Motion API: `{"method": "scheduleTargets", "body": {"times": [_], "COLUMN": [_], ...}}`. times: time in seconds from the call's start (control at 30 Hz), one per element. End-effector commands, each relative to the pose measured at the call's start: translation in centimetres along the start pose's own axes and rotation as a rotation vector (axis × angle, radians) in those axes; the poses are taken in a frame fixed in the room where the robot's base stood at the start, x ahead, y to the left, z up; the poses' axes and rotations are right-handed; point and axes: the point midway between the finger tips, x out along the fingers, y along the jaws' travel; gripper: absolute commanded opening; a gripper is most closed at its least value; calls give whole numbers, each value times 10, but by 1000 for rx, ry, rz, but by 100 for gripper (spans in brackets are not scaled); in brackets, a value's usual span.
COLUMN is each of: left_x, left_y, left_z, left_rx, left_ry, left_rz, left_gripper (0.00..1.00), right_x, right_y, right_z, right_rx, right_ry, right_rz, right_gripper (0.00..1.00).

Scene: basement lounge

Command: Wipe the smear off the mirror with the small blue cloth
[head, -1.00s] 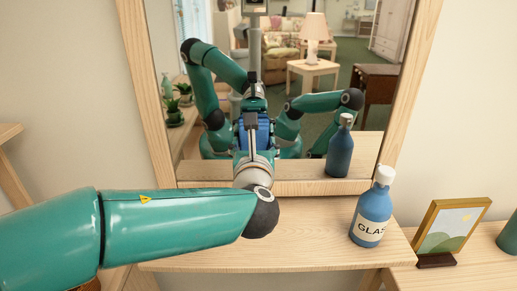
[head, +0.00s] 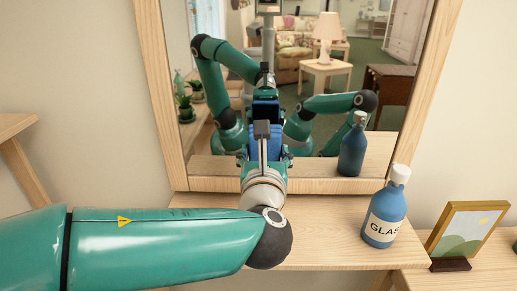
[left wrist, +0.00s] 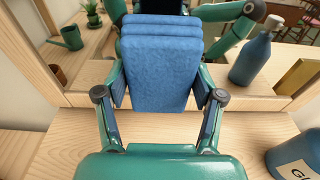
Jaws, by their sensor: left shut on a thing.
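The mirror (head: 400,95) has a light wooden frame and stands upright behind the shelf. I cannot make out a smear on its glass. My left gripper (head: 264,143) is in front of the lower middle of the mirror, above the shelf. In the left wrist view my left gripper (left wrist: 160,92) is shut on the small blue cloth (left wrist: 158,75), a thick folded pad between its two fingers. In the head view the gripper largely hides the cloth. I cannot tell whether the cloth touches the glass. My right gripper shows only as part of an unclear reflection.
A blue glass-cleaner bottle (head: 384,217) with a white top stands on the wooden shelf (head: 325,245), right of my left gripper. A picture in a yellow frame (head: 468,232) stands further right. The shelf between gripper and bottle is clear.

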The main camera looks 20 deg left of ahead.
Motion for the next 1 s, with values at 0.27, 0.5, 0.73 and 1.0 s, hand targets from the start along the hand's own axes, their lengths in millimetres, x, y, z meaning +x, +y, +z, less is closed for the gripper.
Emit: {"method": "scheduleTargets", "body": {"times": [0.27,0.5,0.73,1.0], "left_x": [-8,-10,-27,-38], "left_y": [0,0,-1,0], "left_z": [-1,-1,-3,-4], "left_rx": [0,0,0,0], "left_ry": [0,0,-1,0], "left_rz": [1,0,-2,0], "left_gripper": [40,40,40,40], "right_x": [1,1,2,2], "right_y": [0,0,1,1], "right_z": [0,0,0,0], "right_rx": [0,0,0,0], "right_ry": [0,0,0,0], "right_rz": [0,0,0,0], "right_gripper": [37,37,37,37]}}
